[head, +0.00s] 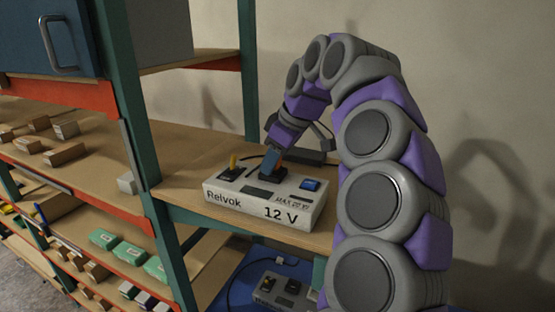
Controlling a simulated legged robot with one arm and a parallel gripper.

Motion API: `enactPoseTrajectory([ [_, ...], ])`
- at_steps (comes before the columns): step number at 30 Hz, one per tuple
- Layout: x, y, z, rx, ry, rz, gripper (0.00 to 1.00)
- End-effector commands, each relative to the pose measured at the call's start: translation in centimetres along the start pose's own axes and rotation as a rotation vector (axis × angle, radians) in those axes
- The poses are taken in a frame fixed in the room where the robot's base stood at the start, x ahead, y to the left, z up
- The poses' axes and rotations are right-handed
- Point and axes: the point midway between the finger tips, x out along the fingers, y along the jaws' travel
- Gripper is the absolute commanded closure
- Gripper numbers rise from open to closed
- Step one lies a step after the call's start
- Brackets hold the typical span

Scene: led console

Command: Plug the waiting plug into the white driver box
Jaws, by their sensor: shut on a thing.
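The white driver box (262,202), marked "Relvok" and "12 V", stands on the wooden shelf. On its top are a yellow lever (233,163) at the left, a dark fitting in the middle and a blue switch (311,184) at the right. My gripper (270,165) reaches down from above, its tip at the middle fitting. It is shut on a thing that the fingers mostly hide. I cannot tell whether that is the plug or part of the box. A black cable (248,157) runs behind the box towards my gripper.
A long black block (304,157) lies behind the box. A green rack post (133,110) stands to the left. A similar box (277,290), with a cable and small white connector (280,261), sits lower down. Bare shelf (180,185) lies left of the white box.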

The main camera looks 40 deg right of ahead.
Motion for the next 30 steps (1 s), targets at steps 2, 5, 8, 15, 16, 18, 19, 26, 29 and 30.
enactPoseTrajectory([
  [2, 3.54, -0.75, 2.09, 0.004, -0.088, -0.076, 0.95],
  [5, 3.66, -0.67, 2.03, 0.003, -0.088, -0.077, 0.95],
  [8, 3.76, -0.61, 1.97, 0.003, -0.089, -0.078, 0.95],
  [15, 3.92, -0.57, 1.85, 0.003, -0.091, -0.078, 0.55],
  [16, 3.93, -0.57, 1.84, 0.003, -0.091, -0.079, 0.52],
  [18, 3.96, -0.56, 1.82, 0.003, -0.091, -0.079, 0.58],
  [19, 3.96, -0.55, 1.81, 0.003, -0.091, -0.079, 0.55],
  [26, 3.73, -0.52, 1.62, 0.003, -0.092, -0.079, 0.52],
  [29, 3.28, -0.48, 1.41, 0.004, -0.091, -0.078, 0.52],
  [30, 3.04, -0.47, 1.32, 0.004, -0.091, -0.077, 0.52],
])
